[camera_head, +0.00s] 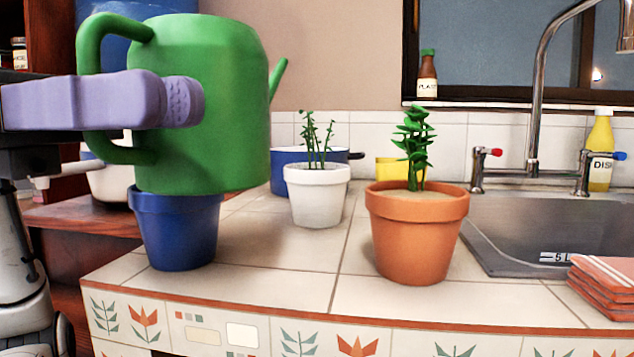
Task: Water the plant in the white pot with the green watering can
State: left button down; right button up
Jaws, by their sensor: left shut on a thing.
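The green watering can (215,105) is held up at the left of the head view, its spout (277,78) pointing to the right. My left gripper (183,102), with purple fingers, is shut on the can at its handle side. The can looks upright and hides the top of a blue pot (178,232). The white pot (317,198) with a thin, sprouting plant (316,140) stands on the tiled counter, right of the can and farther back. A gap shows between the spout and this plant. My right gripper is not in view.
A terracotta pot (415,238) with a leafy plant stands front centre. Behind are a dark blue pan (283,165) and a yellow thing (391,170). At right are the sink (520,228), faucet (537,100) and orange cloths (603,285). Counter between the pots is clear.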

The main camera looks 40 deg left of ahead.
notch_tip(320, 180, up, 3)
jog(key=p, duration=0.3)
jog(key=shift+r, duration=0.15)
dwell(0.5)
